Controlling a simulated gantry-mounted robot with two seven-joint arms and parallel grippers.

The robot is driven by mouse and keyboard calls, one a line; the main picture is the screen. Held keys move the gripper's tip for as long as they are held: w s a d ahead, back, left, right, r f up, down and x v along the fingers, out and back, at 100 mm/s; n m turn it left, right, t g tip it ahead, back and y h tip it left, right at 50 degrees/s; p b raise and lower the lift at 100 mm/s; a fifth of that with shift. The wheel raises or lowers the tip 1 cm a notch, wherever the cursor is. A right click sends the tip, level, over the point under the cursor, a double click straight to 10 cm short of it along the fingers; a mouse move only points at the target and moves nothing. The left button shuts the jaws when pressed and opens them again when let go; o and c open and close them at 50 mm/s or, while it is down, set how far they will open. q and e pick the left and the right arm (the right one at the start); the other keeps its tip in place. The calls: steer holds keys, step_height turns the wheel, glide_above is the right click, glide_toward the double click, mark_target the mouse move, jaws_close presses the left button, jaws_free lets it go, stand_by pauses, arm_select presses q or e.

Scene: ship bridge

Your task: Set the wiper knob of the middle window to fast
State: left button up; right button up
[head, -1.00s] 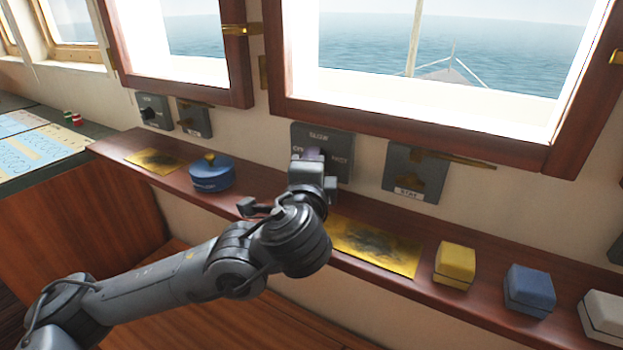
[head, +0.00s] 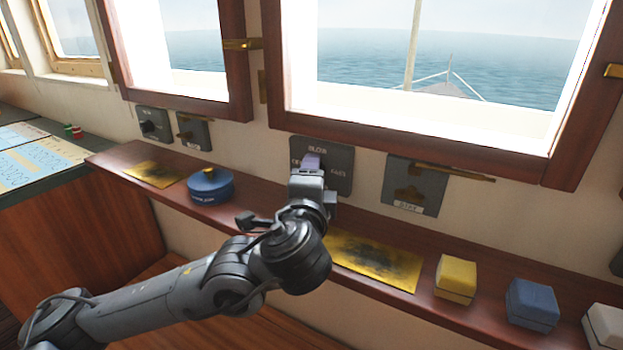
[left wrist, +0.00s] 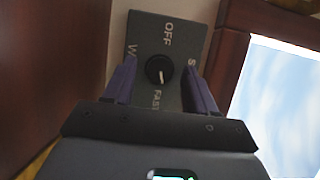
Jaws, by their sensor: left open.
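The middle window's wiper switch plate (head: 336,168) is dark grey, on the wall under the large window, marked SLOW at top and FAST at right. In the left wrist view the plate (left wrist: 166,32) shows OFF at top, FAST at bottom, and partly covered letters at both sides. Its round black knob (left wrist: 158,69) has a small white mark, seemingly on the FAST side. My left gripper (head: 311,163) is in front of the plate and hides the knob in the head view. Its purple fingers (left wrist: 159,75) are open, one either side of the knob, with gaps visible. My right gripper is not in view.
A grey panel with a brass latch (head: 412,187) is right of the plate. The window frame (head: 400,145) juts above.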

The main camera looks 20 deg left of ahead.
arm_select(q)
steer(key=v, duration=1)
steer(key=shift+s+d+b, duration=0.1)
steer(key=shift+s+b, duration=0.25)
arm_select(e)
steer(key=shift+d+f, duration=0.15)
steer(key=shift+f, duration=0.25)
